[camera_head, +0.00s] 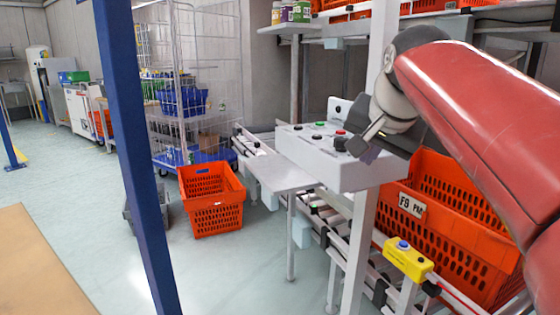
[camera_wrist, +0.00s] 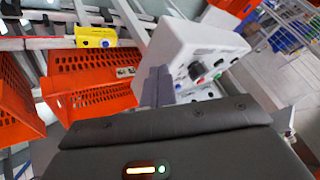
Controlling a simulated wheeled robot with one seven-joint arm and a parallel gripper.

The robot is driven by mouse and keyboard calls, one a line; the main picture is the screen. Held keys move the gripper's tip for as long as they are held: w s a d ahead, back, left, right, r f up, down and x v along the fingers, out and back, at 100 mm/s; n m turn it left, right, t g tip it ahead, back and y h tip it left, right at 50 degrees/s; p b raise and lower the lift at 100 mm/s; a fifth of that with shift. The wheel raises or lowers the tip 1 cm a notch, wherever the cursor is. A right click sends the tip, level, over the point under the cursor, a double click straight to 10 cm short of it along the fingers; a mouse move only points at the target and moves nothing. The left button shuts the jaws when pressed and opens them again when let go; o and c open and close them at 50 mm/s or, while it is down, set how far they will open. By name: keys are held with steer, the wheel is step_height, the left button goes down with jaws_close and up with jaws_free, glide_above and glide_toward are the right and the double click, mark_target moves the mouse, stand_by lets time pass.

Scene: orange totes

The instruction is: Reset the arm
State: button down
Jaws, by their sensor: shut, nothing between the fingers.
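My red arm (camera_head: 480,115) reaches in from the right in the head view, bent down at a grey wrist. My gripper (camera_head: 365,148) is beside the button side of a white control box (camera_head: 350,178). In the wrist view my gripper (camera_wrist: 157,86) shows two dark fingers together, shut and empty. They overlap the edge of the white control box (camera_wrist: 185,45) in that view, and I cannot tell whether they touch it. The box has red, green and black buttons.
An orange tote (camera_head: 470,215) stands right of the control box on a roller rack, near a yellow button box (camera_head: 408,262). Another orange tote (camera_head: 212,205) sits on the floor. A blue post (camera_head: 140,150) and grey post (camera_head: 365,220) stand close by. Open floor lies left.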

steer(key=s+f+n+g, duration=0.1)
steer(key=s+f+n, duration=0.2)
steer(key=s+f, duration=0.7)
steer(key=s+f+n+g, duration=0.1)
steer(key=s+f+n, duration=0.2)
steer(key=s+f, duration=0.7)
step_height(320, 180, down, 7)
steer(key=shift+s+a+r, duration=0.15)
steer(key=shift+s+r, duration=0.05)
steer(key=shift+s, duration=0.2)
